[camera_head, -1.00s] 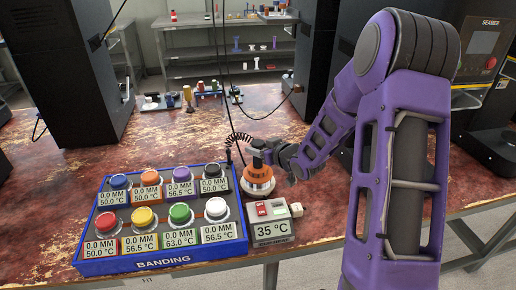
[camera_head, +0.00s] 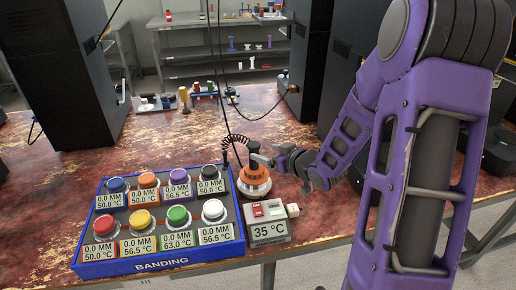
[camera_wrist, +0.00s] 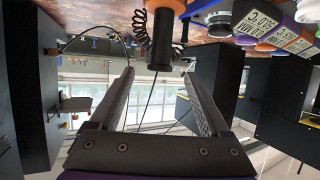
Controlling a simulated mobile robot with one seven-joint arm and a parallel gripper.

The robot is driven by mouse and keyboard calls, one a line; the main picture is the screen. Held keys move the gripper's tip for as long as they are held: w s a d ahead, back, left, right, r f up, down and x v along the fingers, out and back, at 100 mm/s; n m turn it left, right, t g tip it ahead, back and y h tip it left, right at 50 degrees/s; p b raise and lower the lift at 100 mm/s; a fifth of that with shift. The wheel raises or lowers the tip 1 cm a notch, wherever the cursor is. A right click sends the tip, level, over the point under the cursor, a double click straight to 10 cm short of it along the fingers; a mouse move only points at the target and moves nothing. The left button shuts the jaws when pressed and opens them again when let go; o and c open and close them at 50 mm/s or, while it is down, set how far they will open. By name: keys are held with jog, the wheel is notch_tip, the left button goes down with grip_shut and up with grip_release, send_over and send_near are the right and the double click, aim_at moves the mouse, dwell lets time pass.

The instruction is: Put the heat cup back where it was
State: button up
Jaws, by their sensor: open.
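The heat cup (camera_head: 254,178) has a black upright handle, an orange collar and a pale round base. It stands upright on the table, just right of the blue banding box and behind the 35 °C control unit (camera_head: 266,222). A coiled black cord runs from it. My gripper (camera_head: 279,172) is open and empty, close to the right of the cup. In the wrist view the dark handle (camera_wrist: 163,42) and orange collar show beyond my parted fingertips (camera_wrist: 158,76), apart from them. What lies directly under the cup is hidden.
The blue banding box (camera_head: 165,262) holds several coloured knobs with temperature labels. Small parts (camera_head: 185,98) stand at the table's back edge. Black machines stand behind on both sides. The worn red table (camera_head: 60,190) is clear to the left.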

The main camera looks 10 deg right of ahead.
jog(key=shift+v, duration=2.15)
jog(key=shift+w, duration=0.1)
